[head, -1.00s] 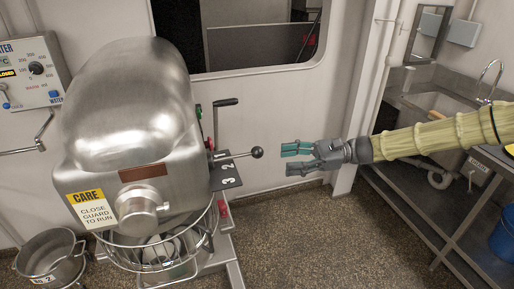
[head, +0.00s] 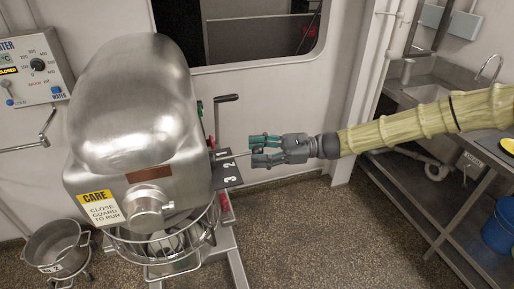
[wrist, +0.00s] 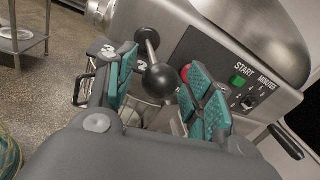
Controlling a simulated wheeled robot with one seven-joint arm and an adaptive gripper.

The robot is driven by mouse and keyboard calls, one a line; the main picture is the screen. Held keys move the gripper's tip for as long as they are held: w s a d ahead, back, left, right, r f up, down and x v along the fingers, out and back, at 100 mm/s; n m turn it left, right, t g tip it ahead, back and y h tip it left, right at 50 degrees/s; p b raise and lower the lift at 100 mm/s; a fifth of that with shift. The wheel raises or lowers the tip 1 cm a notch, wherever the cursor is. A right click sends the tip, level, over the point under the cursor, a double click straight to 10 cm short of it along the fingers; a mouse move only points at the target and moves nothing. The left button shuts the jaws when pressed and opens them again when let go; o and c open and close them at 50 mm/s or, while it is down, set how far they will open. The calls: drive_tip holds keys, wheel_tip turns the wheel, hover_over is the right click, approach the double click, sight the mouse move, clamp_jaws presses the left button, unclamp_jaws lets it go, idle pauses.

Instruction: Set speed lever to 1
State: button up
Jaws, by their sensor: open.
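The speed lever (wrist: 149,50) is a metal rod with a black ball knob (wrist: 160,80), on the right side of the steel mixer (head: 135,105). The dark speed plate (head: 227,172) under it is marked 1, 2 and 3, and the rod lies near the 1 end in the head view. My gripper (head: 258,150) is at the lever's end, with teal-padded fingers. In the wrist view my gripper (wrist: 158,92) is open, with the knob between its fingers; I cannot tell whether they touch it. The knob is hidden by the fingers in the head view.
A green START button (wrist: 239,81), a red button (wrist: 186,73) and a minutes dial (wrist: 249,102) sit beside the lever. A second crank handle (head: 226,98) rises behind it. The wire bowl guard (head: 165,245) is below. Open floor lies to the right.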

drive_tip(key=shift+a, duration=0.2)
clamp_jaws()
